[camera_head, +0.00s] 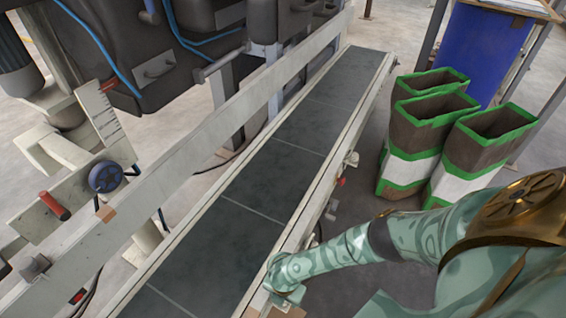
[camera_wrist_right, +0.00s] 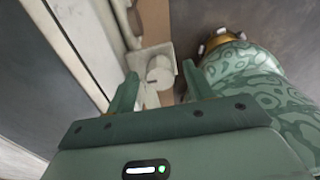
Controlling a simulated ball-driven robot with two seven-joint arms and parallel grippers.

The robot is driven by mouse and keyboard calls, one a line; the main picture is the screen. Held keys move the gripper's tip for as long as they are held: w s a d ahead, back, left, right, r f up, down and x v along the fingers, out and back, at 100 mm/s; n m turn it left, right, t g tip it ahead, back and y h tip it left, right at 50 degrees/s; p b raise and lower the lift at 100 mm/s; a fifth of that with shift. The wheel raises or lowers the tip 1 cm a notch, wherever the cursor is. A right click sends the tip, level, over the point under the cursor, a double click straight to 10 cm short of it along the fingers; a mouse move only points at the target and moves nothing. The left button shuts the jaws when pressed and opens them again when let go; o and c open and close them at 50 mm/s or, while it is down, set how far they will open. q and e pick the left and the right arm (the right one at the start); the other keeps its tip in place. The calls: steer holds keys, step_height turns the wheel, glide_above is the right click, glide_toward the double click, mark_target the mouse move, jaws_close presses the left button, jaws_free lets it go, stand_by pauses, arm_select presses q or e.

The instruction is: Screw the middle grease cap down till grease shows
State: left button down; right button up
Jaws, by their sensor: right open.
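In the right wrist view a pale round cap (camera_wrist_right: 160,68) sits on a small bracket at the conveyor's side. It lies just beyond and between the fingertips of my right gripper (camera_wrist_right: 157,80), which is open. No contact with the cap shows. I cannot tell whether this is the middle cap, and no grease is visible. In the head view my right gripper (camera_head: 284,284) is low at the conveyor's near right edge; its fingers and the cap are hidden there. My left gripper is not in view.
The dark conveyor belt (camera_head: 255,185) is empty. Small fittings (camera_head: 350,159) stick out along its right rail. Several brown, green-edged open bags (camera_head: 408,170) stand on the floor to the right, before a blue drum (camera_head: 482,50). A handwheel (camera_head: 105,177) is at left.

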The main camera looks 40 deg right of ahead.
steer(key=c, duration=1)
steer(key=shift+r, duration=0.1)
